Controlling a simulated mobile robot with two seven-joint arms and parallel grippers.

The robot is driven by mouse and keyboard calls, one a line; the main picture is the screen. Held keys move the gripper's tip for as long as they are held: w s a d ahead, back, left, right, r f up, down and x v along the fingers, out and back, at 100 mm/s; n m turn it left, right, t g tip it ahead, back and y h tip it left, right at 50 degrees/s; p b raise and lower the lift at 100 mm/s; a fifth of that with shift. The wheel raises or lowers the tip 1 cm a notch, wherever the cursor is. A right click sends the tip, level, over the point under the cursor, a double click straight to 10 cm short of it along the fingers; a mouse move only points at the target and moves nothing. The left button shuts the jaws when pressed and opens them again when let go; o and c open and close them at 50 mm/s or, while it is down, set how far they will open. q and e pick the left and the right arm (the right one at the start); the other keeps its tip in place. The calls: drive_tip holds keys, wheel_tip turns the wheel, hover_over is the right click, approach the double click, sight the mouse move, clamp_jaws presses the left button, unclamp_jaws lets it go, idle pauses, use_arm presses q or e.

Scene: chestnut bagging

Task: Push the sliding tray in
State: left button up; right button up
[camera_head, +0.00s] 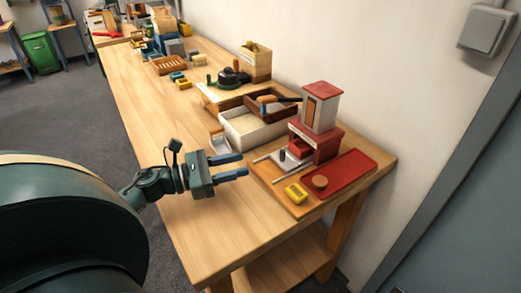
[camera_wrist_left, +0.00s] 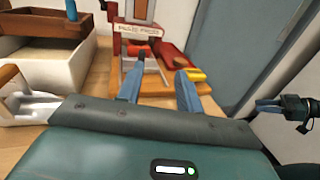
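The sliding tray (camera_head: 293,161) is a pale plate at the front of the red and white machine (camera_head: 317,128), between two light rails that stick out toward the left. A small dark cylinder is at its front. My left gripper (camera_head: 246,167) is open and empty, left of the rails, fingers pointing at the machine and apart from it. In the left wrist view the machine (camera_wrist_left: 138,31) stands beyond the two open fingers (camera_wrist_left: 158,88), which partly hide the tray. My right gripper (camera_wrist_left: 262,106) shows at the right edge of that view; its finger gap is unclear.
The near left table top is clear. A wall runs behind.

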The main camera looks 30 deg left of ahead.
sight(278, 162)
use_arm(q)
drive_tip(key=w+d+g+y+p, duration=0.1)
drive_tip(key=w, duration=0.3)
drive_tip(key=w+d+f+n+g+y+p, duration=0.1)
drive_tip(key=w+d, duration=0.1)
drive_tip(key=w, duration=0.2)
drive_tip(key=w+d+f+g+y, duration=0.1)
drive_tip(key=w+d+y, duration=0.1)
drive_tip(key=w, duration=0.2)
drive_tip(key=shift+d+n+p, duration=0.1)
drive_tip(key=shift+n+p, duration=0.2)
drive_tip(key=shift+p, duration=0.1)
drive_tip(key=shift+s, duration=0.1)
drive_tip(key=shift+c, duration=0.6)
clamp_jaws()
